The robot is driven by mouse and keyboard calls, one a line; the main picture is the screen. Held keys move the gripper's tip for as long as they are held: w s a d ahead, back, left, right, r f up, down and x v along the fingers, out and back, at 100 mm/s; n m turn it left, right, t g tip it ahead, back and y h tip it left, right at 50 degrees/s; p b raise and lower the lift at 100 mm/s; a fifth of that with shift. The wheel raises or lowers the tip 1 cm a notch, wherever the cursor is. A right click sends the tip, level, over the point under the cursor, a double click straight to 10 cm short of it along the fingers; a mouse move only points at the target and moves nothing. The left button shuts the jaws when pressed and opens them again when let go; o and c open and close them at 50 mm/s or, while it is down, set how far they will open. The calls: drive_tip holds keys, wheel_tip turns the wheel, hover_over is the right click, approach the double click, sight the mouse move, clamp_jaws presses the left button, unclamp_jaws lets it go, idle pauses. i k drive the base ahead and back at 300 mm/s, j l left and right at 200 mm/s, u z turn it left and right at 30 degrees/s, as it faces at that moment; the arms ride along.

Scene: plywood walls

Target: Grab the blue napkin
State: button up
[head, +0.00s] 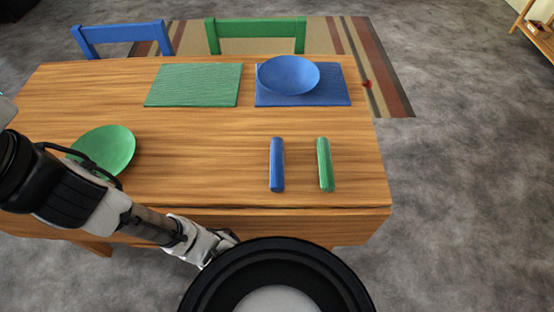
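The blue napkin (277,164) looks like a rolled cylinder lying on the wooden table, right of its middle and near the front edge. A similar green roll (325,164) lies just to its right, apart from it. My gripper (222,243) is at the end of the arm reaching in from the left, below the table's front edge in the picture and left of the blue napkin. It is apart from the napkin. Its fingertips are small and partly hidden by a dark round part of my own body, so its opening does not show clearly.
On the table (210,150), a green bowl (105,149) is partly behind my arm. A green placemat (194,85) and a blue placemat (310,99) bearing a blue bowl (289,74) lie at the back. Blue (124,33) and green (256,28) chairs stand behind. The table's middle is clear.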

sight(277, 173)
drive_tip(key=j+z, duration=0.25)
drive_tip(key=z, duration=0.2)
drive_tip(key=k+j+z, duration=0.1)
drive_tip(key=j+z, duration=0.15)
drive_tip(key=z, duration=0.15)
drive_tip(key=k+j+z, duration=0.15)
drive_tip(key=j, duration=0.3)
drive_tip(key=k+j+z, duration=0.2)
drive_tip(key=j, duration=0.8)
